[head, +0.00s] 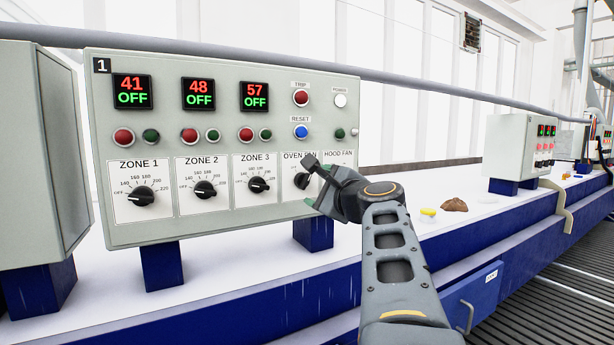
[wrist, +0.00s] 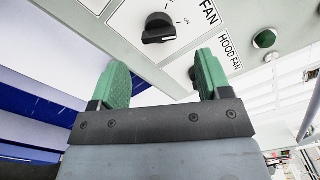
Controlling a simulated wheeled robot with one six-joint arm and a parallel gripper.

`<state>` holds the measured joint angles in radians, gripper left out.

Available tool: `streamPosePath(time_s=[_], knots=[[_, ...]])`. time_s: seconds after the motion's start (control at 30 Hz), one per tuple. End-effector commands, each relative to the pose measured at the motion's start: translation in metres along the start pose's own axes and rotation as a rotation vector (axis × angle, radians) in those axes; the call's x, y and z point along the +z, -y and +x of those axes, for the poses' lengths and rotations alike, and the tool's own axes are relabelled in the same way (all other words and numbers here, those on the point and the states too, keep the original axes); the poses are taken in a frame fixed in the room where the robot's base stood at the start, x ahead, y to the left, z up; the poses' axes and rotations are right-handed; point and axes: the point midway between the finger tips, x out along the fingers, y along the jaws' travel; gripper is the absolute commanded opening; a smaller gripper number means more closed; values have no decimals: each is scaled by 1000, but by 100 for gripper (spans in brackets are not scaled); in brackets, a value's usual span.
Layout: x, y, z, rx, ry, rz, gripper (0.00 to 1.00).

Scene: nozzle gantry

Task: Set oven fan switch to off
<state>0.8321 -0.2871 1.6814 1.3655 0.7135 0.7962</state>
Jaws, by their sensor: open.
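The oven fan switch (head: 301,181) is a black rotary knob on a white plate labelled OVEN FAN, low on the right side of the grey control panel (head: 230,88). My gripper partly covers it in the head view. In the wrist view the knob (wrist: 160,27) shows whole, beyond the fingertips, with its bar running roughly across the picture; I cannot tell its setting surely. My gripper (head: 313,182) is open and empty before the panel. Its green fingertips (wrist: 162,75) are apart, with the knob beyond the gap and not between them.
The hood fan plate (head: 339,156) is close on the right; its knob is mostly hidden behind a finger. Zone 3 (head: 258,185), zone 2 (head: 205,189) and zone 1 (head: 142,196) knobs lie left. The blue reset button (head: 301,132) and red trip button (head: 301,98) are above.

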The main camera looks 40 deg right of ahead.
Motion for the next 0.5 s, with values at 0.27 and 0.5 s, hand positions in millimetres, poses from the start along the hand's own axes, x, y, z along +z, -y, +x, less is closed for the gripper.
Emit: streamPosePath(time_s=[0.27, 0.5], knots=[[2, 1, 46, 3, 1, 0, 71], [1, 0, 63, 2, 0, -2, 71]])
